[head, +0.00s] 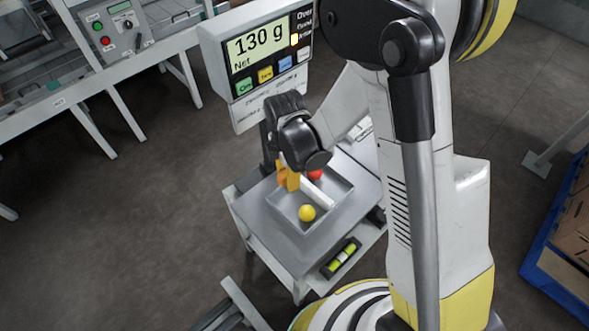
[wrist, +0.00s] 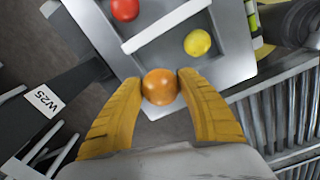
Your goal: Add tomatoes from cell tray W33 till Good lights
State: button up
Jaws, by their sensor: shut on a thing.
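My gripper (head: 287,180) is shut on an orange tomato (wrist: 160,86), held between its two yellow fingers. In the head view the gripper is over the left side of the grey weighing tray (head: 291,224); how high the tomato is above it I cannot tell. A yellow tomato (head: 307,213) and a red tomato (head: 315,174) lie in the tray, on opposite sides of a white bar (wrist: 165,26). The scale display (head: 260,45) reads 130 g Net. The lowest of its status lights (head: 294,40) glows yellow. No tray labelled W33 is readable.
A label reading W25 (wrist: 43,100) shows at left in the wrist view. A spirit level (head: 342,257) is on the scale stand's lower shelf. A bench with a control box (head: 117,30) is at upper left. A blue pallet (head: 548,285) with boxes is at right. Open floor lies left.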

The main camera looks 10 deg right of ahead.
aim_at(288, 199)
jog(key=shift+f+b, duration=3.55)
jog(key=shift+f, duration=1)
jog(key=o, duration=0.9)
jog(key=shift+c, duration=0.2)
jog(key=c, duration=0.3)
jog(key=shift+r+p, duration=2.4)
jog(key=shift+r, duration=1.15)
